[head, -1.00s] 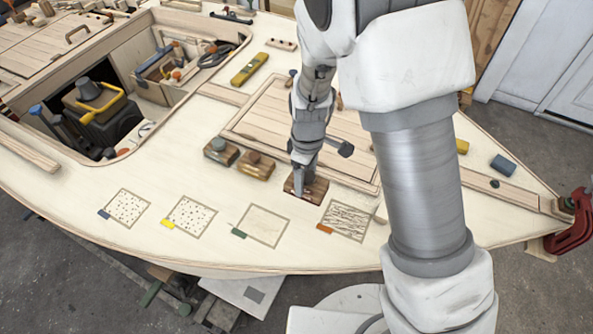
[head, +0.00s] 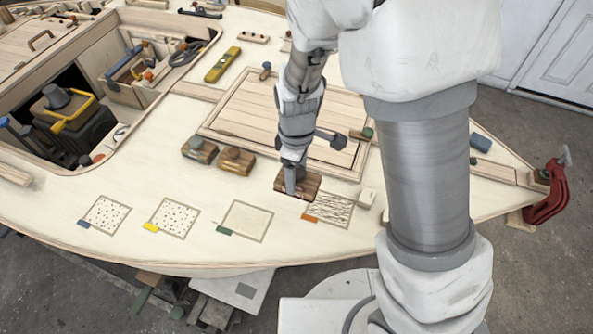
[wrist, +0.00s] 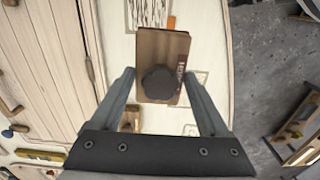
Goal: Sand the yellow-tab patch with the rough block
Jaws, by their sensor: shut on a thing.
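My gripper (head: 290,188) is shut on a brown wooden block (head: 309,186) with a dark round knob. The yellow-tab patch (head: 173,216), a speckled square with a yellow tab (head: 150,228), lies to the left, beyond the green-tab patch (head: 245,220), and is uncovered.
A blue-tab patch (head: 105,214) lies farthest left. A raised hatch (head: 285,125) is behind; a red clamp (head: 548,195) grips the right tip.

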